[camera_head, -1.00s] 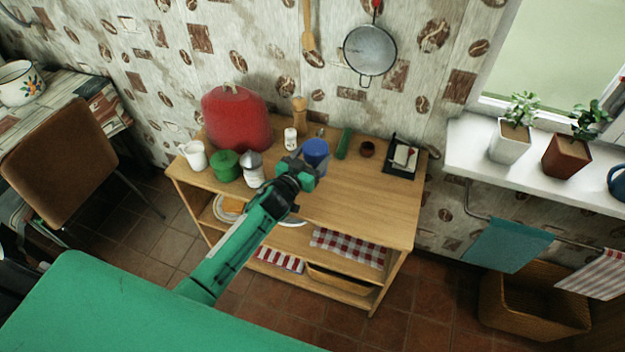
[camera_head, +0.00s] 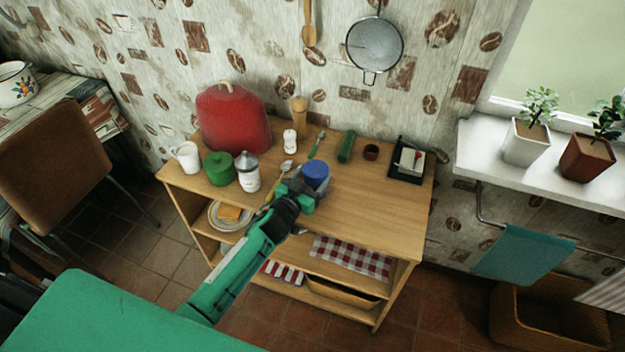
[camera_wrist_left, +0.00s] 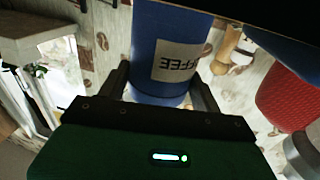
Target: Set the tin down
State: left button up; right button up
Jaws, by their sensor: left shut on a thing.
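The tin is blue with a pale label reading "COFFEE", upside down in the left wrist view (camera_wrist_left: 168,60). In the head view the blue tin (camera_head: 315,174) is at the front middle of the wooden cabinet's top (camera_head: 370,205). My left gripper (camera_head: 303,190) is shut on the tin, with a finger on each side of it in the wrist view. The gripper hides the tin's lower part in the head view, so I cannot tell whether its base touches the wood. My right gripper is not in view.
A green pot (camera_head: 219,168), a white canister (camera_head: 247,172) and a white mug (camera_head: 187,157) stand to the left. A red cover (camera_head: 233,118) is behind them. A green cylinder (camera_head: 346,146), brown cup (camera_head: 371,152) and dark tray (camera_head: 397,175) are behind right. The front right top is clear.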

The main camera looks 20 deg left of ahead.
pick_arm(q)
jog(key=o, duration=0.7)
jog(key=shift+f, duration=0.15)
jog(key=shift+c, duration=0.2)
jog(key=o, duration=0.4)
jog(key=shift+o, duration=0.2)
